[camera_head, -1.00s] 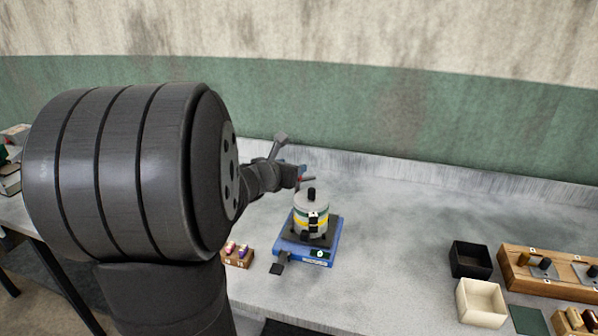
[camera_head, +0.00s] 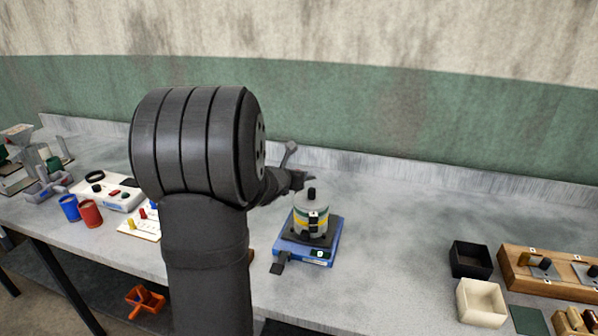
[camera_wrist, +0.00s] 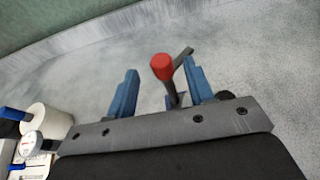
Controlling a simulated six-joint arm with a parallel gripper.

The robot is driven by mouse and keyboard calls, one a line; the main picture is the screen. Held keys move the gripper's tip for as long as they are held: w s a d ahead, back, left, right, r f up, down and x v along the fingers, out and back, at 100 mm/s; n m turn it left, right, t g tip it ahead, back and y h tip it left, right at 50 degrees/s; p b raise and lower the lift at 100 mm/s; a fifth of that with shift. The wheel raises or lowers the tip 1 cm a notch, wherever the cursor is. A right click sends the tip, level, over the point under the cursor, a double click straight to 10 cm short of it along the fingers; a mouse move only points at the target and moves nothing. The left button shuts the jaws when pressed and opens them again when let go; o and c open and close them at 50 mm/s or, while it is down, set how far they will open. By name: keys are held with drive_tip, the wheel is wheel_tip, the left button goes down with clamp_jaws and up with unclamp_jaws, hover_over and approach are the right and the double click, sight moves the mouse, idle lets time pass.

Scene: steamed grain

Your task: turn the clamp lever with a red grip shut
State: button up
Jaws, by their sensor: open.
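The clamp lever's red grip (camera_wrist: 162,67) shows in the wrist view, on a grey shank and arm. It stands between the two blue fingers of my gripper (camera_wrist: 162,82), which are spread with a gap on each side of it. I cannot tell how deep the grip sits between the fingers. In the head view my gripper (camera_head: 298,181) is at the back left of a lidded pot on a blue base (camera_head: 325,248); the red grip is hidden there.
A black box (camera_head: 470,259), a cream box (camera_head: 481,302) and a wooden rack (camera_head: 520,283) stand at the right. A blue cup (camera_head: 69,207) and a red cup (camera_head: 90,213) stand at the left. The bench between the blue base and the boxes is clear.

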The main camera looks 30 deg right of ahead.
drive_tip(key=x, duration=0.6)
drive_tip(key=shift+w+d, duration=0.25)
drive_tip(key=shift+f, duration=0.1)
drive_tip(key=c, duration=1)
